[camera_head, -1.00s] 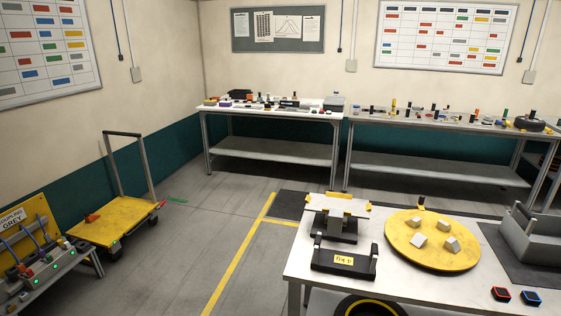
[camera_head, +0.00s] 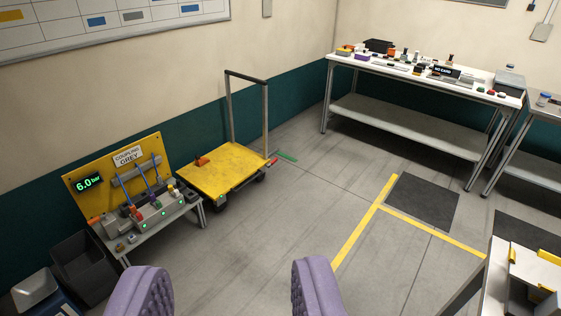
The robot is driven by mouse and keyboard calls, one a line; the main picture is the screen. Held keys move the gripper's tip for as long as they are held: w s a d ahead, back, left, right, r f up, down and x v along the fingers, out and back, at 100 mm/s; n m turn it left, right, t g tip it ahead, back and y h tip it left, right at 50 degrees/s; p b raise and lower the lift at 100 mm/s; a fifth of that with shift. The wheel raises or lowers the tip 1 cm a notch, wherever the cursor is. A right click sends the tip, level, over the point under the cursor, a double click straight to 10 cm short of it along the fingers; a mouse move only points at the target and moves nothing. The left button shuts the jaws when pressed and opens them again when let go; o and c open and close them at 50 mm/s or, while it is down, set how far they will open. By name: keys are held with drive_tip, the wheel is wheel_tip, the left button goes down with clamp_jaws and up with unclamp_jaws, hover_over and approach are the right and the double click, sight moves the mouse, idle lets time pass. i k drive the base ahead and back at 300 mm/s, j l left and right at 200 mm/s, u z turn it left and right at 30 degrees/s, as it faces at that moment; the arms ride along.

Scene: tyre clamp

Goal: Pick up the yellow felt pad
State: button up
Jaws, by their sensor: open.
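My gripper (camera_head: 228,290) shows at the bottom edge as two purple ribbed fingers, wide apart with nothing between them. Only the bare floor lies behind the gap. I cannot make out a yellow felt pad for certain in this view. Small items, some yellow or orange, lie on the white workbench (camera_head: 400,75) at the back right, too small to tell apart.
A yellow-topped trolley (camera_head: 225,170) stands by the left wall, with a pneumatic rig (camera_head: 130,190) in front of it. Grey bins (camera_head: 85,265) are at the lower left. A table corner (camera_head: 495,290) with a fixture is at the lower right. The middle floor is clear.

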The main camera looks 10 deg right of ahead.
sight(417, 70)
drive_tip(key=i+z, duration=0.15)
drive_tip(key=i, duration=0.45)
drive_tip(key=i+j+z, duration=0.1)
drive_tip(key=i, duration=0.5)
drive_tip(key=i+j+z, duration=0.15)
drive_tip(key=i, duration=0.45)
drive_tip(key=i+l+z, duration=0.35)
drive_tip(key=i, duration=0.35)
drive_tip(key=i+z, duration=0.35)
drive_tip(key=i, duration=0.35)
drive_tip(key=i+j+z, duration=0.2)
drive_tip(key=i+z, duration=0.15)
drive_tip(key=i, duration=0.3)
drive_tip(key=i+l+u, duration=0.15)
drive_tip(key=i+l, duration=0.35)
drive_tip(key=i+l+u, duration=0.15)
drive_tip(key=i+l, duration=0.4)
drive_tip(key=i+l+u, duration=0.2)
drive_tip(key=i+l, duration=0.25)
drive_tip(key=l, duration=0.15)
